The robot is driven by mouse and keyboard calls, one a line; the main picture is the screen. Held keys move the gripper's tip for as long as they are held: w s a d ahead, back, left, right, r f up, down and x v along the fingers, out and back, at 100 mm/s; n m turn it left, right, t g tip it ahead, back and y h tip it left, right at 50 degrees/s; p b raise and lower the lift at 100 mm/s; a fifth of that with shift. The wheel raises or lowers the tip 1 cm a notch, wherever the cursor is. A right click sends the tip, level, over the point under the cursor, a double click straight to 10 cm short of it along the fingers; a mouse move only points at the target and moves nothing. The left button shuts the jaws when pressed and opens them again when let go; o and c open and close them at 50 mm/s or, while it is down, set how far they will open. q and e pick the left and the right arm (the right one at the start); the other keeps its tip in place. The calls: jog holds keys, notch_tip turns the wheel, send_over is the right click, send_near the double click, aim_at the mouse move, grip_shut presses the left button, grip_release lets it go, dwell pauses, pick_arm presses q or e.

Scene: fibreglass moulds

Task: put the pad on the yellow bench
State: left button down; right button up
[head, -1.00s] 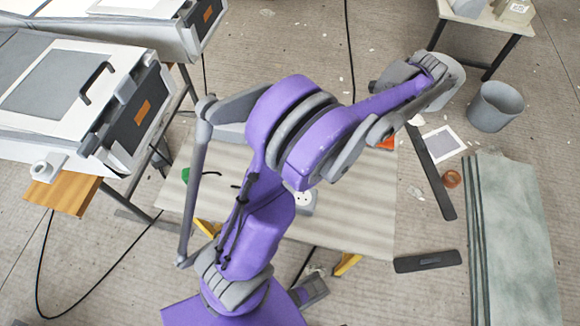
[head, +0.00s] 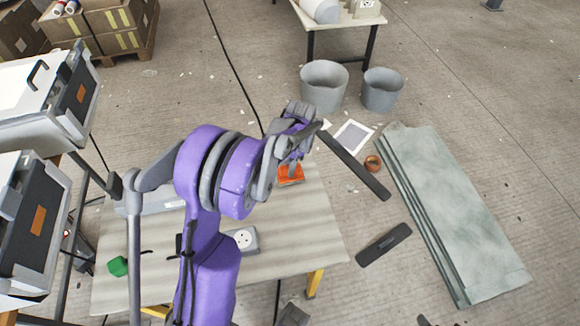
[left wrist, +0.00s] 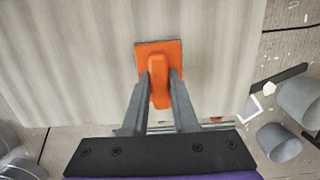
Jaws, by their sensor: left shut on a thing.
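The pad (head: 291,175) is an orange block with a raised grip and a square base. It also shows in the left wrist view (left wrist: 159,54), between the two fingers of my left gripper (left wrist: 161,77). That gripper (head: 294,161) is shut on the raised grip. The pad is over the far right part of the yellow bench (head: 300,228), which has a pale striped top and yellow legs. I cannot tell whether the base touches the top. My arm hides part of the bench. My right gripper is not in view.
On the bench are a green object (head: 117,266) and a grey-white device with a round face (head: 242,240). Greenish slabs (head: 460,210), dark strips (head: 384,244), a tape roll (head: 373,163) and two grey buckets (head: 324,87) are on the floor to the right. The bench's right part is mostly clear.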

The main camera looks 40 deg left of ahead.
pick_arm(q)
jog(key=shift+f, duration=0.2)
jog(key=c, duration=0.7)
grip_release()
jog(key=shift+r, duration=0.55)
notch_tip(320, 180, up, 11)
jog(key=w+d+p, duration=0.1)
jog(key=s+d+n+t, duration=0.2)
jog(key=s+d, duration=0.3)
jog(key=s, duration=0.1)
jog(key=s+d+n+t, duration=0.2)
jog(key=s+d+n, duration=0.1)
jog(key=s+d, duration=0.3)
jog(key=s+d+f+n+t, duration=0.1)
jog(key=s+d+n+t, duration=0.1)
jog(key=s+d, duration=0.4)
jog(key=shift+s+d+n+h, duration=0.15)
jog(key=shift+s+n+h, duration=0.25)
jog(key=shift+s, duration=0.55)
